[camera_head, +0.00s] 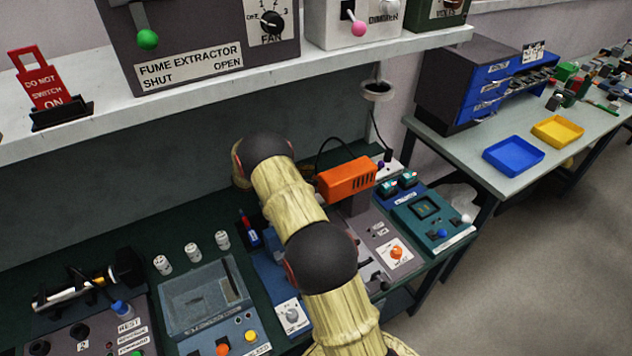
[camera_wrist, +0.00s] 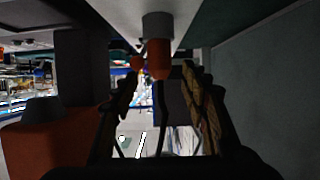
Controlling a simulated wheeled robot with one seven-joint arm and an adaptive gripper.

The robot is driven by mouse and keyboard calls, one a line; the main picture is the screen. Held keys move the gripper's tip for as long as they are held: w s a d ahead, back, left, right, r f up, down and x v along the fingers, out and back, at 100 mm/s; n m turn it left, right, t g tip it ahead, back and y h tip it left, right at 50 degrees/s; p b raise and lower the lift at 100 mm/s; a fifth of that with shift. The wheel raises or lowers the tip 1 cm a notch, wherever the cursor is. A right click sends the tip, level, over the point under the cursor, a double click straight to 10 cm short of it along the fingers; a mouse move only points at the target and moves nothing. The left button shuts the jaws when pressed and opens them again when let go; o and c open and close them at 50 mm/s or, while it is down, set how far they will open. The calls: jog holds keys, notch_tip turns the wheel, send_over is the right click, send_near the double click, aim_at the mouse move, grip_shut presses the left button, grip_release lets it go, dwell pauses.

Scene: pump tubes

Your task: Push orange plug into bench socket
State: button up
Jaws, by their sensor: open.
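In the wrist view, the orange plug (camera_wrist: 158,65) is at the upper middle, its top end against a grey cylindrical part (camera_wrist: 158,25). I cannot tell how deep it sits or whether that grey part is the bench socket. A dark cable (camera_wrist: 161,105) runs from the plug between my fingers. My gripper (camera_wrist: 160,76) is open, with one finger on each side, its tips close to the plug's lower end. I see no clear contact. In the head view, my arm hides the gripper, and I cannot make out the plug or socket.
An orange box-shaped unit (camera_head: 346,179) stands right of my arm on the bench, close to it. A shelf (camera_head: 250,92) overhangs the bench. A blue-grey tray (camera_head: 205,297) and white pots (camera_head: 192,252) are left of my arm. A side table (camera_head: 470,152) holds blue and yellow trays.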

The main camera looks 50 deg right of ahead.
jog(key=x, duration=0.2)
jog(key=shift+d+f, duration=0.15)
jog(key=shift+d, duration=0.05)
jog(key=c, duration=1.2)
grip_shut()
